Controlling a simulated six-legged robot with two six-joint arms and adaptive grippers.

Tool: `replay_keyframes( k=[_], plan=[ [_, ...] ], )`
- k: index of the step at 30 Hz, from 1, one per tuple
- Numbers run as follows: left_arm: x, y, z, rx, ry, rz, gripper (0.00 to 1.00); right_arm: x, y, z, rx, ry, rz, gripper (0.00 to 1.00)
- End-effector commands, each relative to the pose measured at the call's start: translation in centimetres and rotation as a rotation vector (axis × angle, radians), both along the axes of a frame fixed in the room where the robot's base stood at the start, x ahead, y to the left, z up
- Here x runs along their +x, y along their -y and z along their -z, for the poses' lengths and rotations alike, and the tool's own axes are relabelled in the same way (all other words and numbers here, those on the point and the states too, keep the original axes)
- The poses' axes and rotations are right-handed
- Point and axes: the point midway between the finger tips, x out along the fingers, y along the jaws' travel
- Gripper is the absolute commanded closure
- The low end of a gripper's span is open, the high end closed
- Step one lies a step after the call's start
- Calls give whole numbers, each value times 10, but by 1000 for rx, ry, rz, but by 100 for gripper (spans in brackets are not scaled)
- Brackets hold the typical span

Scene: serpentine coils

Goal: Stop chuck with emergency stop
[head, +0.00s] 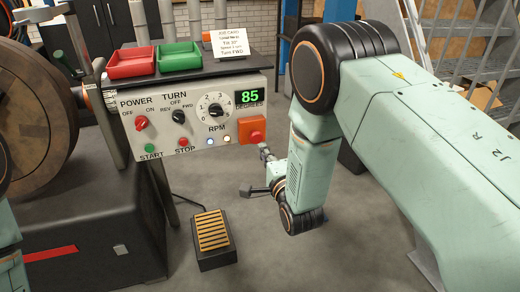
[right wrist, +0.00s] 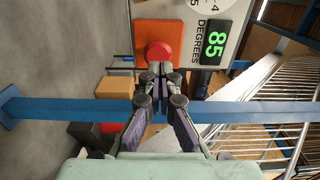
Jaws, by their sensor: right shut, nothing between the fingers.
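The emergency stop is a red round button on an orange box (head: 241,137) at the lower right corner of the grey control panel (head: 190,75). The red button (right wrist: 158,52) also shows in the right wrist view, straight ahead of the fingers. My right gripper (head: 264,149) is shut and empty, its tips just below and in front of the button. In the right wrist view, the closed fingertips (right wrist: 155,70) overlap the button's lower edge; I cannot tell if they touch it. The large brown round chuck (head: 45,110) stands at the left. My left gripper is out of view.
The panel carries power, turn and RPM knobs, start and stop buttons, and a green display (head: 249,97) reading 85. Red (head: 131,62) and green trays sit on top. A foot pedal (head: 213,240) lies on the floor. Metal stairs (head: 470,65) stand at the right.

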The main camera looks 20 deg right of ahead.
Motion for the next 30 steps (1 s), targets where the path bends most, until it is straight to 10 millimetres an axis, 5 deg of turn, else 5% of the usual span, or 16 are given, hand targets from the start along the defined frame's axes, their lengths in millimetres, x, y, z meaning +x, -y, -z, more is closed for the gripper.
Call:
replay_keyframes(
  k=[7,23,30],
  plan=[
    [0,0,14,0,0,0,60,31,0,1,0,1,2,100],
    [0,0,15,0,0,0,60,39,-1,0,0,0,1,100],
    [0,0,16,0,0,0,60,58,-1,0,0,1,1,100]
  ],
)
